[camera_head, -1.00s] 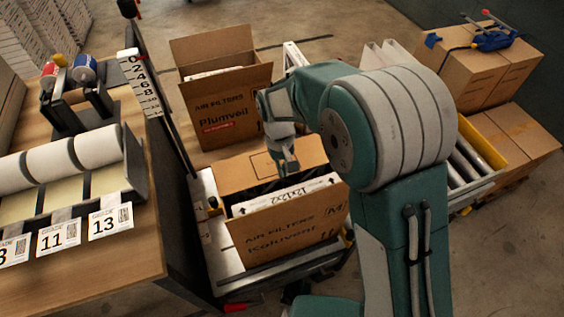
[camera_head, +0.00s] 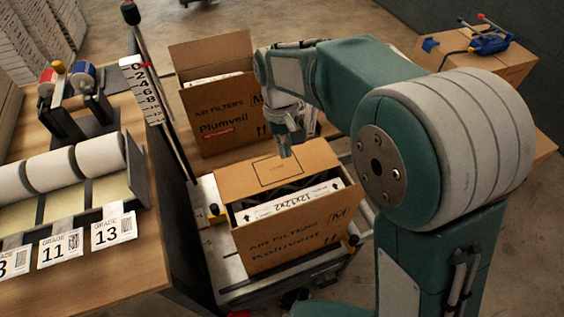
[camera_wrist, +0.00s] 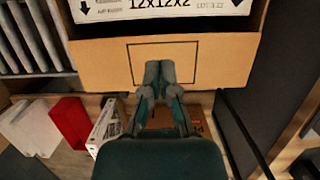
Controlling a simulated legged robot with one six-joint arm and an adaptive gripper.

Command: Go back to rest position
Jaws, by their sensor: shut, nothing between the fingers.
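My gripper (camera_head: 285,150) is shut and empty, pointing down just above and behind the near filter box. It also shows in the wrist view (camera_wrist: 159,70), its closed fingers in front of a cardboard box flap (camera_wrist: 215,62). The near box, marked Koluvent (camera_head: 293,240), is open on the platform and holds a filter with a white edge (camera_head: 290,205) marked 12x12x2. My arm is bent, with the forearm reaching left from the large shoulder joint at the right.
Behind stands another open box (camera_head: 213,115) marked Plumveil. A wooden bench (camera_head: 110,265) with white rolls and grade labels is at the left, beside a dark upright post (camera_head: 165,110). A box with a blue tool (camera_head: 488,48) stands at the far right.

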